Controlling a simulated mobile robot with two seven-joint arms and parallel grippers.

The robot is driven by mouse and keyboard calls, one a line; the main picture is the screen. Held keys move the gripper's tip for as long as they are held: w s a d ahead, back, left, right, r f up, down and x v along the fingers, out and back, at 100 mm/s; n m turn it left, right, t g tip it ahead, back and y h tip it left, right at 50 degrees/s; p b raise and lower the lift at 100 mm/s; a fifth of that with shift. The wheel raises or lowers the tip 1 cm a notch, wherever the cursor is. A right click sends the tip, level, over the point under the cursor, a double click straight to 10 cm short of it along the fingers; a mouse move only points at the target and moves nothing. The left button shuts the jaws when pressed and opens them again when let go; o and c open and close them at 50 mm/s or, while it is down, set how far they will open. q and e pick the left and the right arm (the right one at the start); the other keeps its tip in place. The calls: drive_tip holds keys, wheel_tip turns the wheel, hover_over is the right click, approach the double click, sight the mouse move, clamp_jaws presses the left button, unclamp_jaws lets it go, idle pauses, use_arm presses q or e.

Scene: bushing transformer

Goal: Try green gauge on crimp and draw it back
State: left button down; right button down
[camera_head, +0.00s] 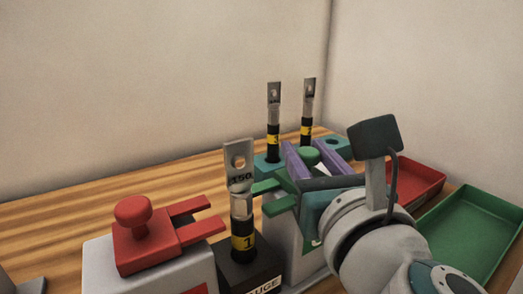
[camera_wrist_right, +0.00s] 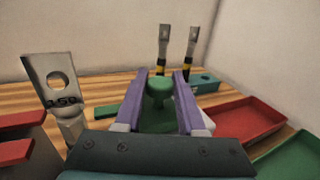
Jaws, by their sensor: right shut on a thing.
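The green gauge (camera_wrist_right: 158,92) has a round knob and two flat prongs. My right gripper (camera_wrist_right: 160,80) is shut on it, with purple fingers on either side of the knob. In the head view the green gauge (camera_head: 266,186) points its prongs left, toward the nearest crimp lug (camera_head: 240,208). The lug stands upright, with a flat holed tongue, a metal barrel and a yellow band marked 1. The prong tips are just right of the barrel; I cannot tell whether they touch it. The lug also shows at the left of the wrist view (camera_wrist_right: 62,100). My left gripper is not in view.
A red gauge (camera_head: 145,237) with a knob and two prongs rests on a pale block (camera_head: 95,265) at left. Two more upright lugs (camera_head: 273,115) stand behind in teal holders (camera_head: 267,166). A red tray (camera_head: 412,180) and a green tray (camera_head: 470,230) lie at right.

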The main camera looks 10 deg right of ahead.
sight(283, 189)
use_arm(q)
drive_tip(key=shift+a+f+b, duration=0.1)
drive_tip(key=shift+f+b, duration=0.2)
use_arm(e)
drive_tip(key=a, duration=0.1)
drive_tip(key=s+a, duration=0.1)
drive_tip(key=a, duration=0.1)
drive_tip(key=shift+s+a, duration=0.1)
drive_tip(key=shift+a, duration=0.05)
drive_tip(key=c, duration=0.5)
unclamp_jaws()
